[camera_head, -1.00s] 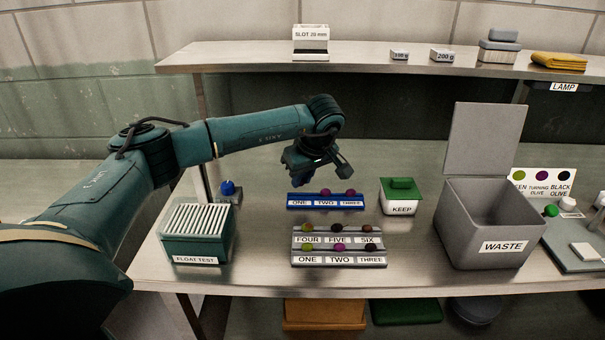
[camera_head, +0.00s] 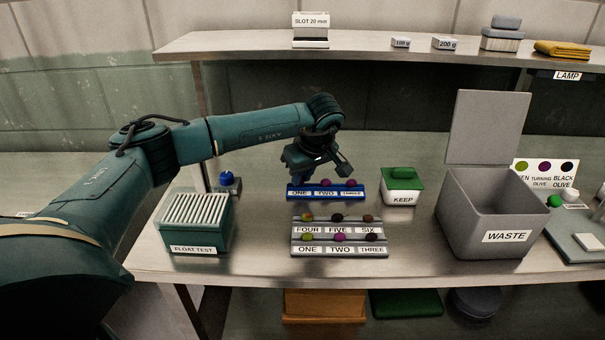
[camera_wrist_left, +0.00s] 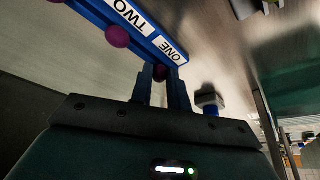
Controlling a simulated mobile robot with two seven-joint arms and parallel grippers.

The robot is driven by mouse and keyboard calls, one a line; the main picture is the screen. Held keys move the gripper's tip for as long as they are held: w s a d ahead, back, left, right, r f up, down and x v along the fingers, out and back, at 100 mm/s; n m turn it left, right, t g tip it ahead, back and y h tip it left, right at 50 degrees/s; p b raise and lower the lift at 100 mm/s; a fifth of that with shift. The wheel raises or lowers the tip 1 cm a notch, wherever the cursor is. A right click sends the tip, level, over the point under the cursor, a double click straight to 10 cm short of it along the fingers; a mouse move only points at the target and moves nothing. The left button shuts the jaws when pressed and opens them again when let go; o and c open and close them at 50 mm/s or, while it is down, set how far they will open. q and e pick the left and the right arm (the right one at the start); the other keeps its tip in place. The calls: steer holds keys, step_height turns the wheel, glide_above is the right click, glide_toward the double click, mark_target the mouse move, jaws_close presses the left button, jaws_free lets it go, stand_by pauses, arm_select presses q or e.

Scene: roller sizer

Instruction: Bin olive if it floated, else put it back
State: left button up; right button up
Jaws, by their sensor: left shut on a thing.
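My left gripper (camera_head: 297,178) is at the ONE end of the blue rack (camera_head: 355,193). In the left wrist view its two fingers (camera_wrist_left: 161,88) are shut on a dark purple olive (camera_wrist_left: 160,73), right by the ONE label. I cannot tell whether this olive touches the rack. Two purple olives (camera_head: 326,183) (camera_head: 351,182) sit at TWO and THREE; one shows in the left wrist view (camera_wrist_left: 117,36). The grey WASTE bin (camera_head: 470,225) stands open at the right. The green FLOAT TEST box (camera_head: 195,238) with a slatted top is at the left. My right gripper is not in view.
A grey two-tier rack (camera_head: 338,251) with several olives lies in front of the blue rack. The green-lidded KEEP box (camera_head: 402,198) stands between blue rack and bin. A blue-topped device (camera_head: 228,183) stands behind the float box. A shelf (camera_head: 370,47) runs above the back.

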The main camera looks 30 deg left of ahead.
arm_select(q)
steer(key=shift+f, duration=0.25)
stand_by(0.3)
steer(key=o, duration=0.7)
steer(key=v, duration=1.3)
steer(key=shift+r+b, duration=0.15)
steer(key=shift+b, duration=0.15)
